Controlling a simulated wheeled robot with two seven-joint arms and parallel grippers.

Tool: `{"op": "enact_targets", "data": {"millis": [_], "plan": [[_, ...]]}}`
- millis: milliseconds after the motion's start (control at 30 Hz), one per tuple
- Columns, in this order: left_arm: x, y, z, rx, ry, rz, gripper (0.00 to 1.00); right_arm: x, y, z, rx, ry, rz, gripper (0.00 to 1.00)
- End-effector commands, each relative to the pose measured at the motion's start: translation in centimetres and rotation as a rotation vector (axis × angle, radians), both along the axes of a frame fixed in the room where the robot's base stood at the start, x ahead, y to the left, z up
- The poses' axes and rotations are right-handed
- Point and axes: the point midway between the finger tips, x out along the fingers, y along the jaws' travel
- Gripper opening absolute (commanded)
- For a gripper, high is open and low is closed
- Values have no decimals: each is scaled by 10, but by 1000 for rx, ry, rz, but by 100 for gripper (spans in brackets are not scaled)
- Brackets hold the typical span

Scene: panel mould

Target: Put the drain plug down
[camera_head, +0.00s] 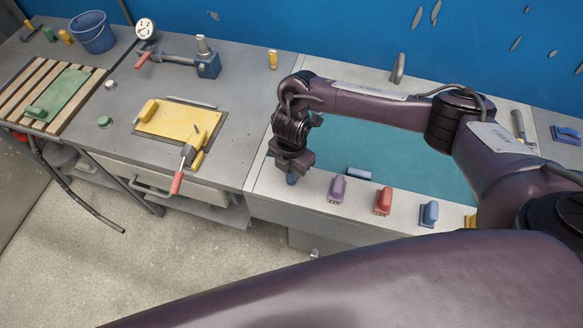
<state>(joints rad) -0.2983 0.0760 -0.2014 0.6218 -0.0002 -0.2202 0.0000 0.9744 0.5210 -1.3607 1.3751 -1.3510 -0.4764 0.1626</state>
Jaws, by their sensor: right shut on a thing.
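My right gripper (291,167) points down over the front left part of the light bench top. My left gripper is not in view.
A teal panel (395,150) lies behind my right gripper. Purple (338,188), red (383,201) and blue (429,213) handled blocks stand along the front edge to the right. A yellow plate (178,121) and a red-handled clamp (177,182) are on the grey bench leftward.

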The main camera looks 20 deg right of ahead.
Motion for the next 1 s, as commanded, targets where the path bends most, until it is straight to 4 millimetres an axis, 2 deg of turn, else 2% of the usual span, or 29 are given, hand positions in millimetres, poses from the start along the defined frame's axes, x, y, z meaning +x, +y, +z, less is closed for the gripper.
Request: {"op": "enact_targets", "data": {"millis": [400,433,600,867,1000], "plan": [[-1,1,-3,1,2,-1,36,0,0,-8,0,0,1,0],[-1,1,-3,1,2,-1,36,0,0,-8,0,0,1,26],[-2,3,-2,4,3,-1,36,0,0,-7,0,0,1,46],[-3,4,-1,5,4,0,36,0,0,-6,0,0,1,46],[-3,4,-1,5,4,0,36,1,0,4,1,-2,1,46]]}}
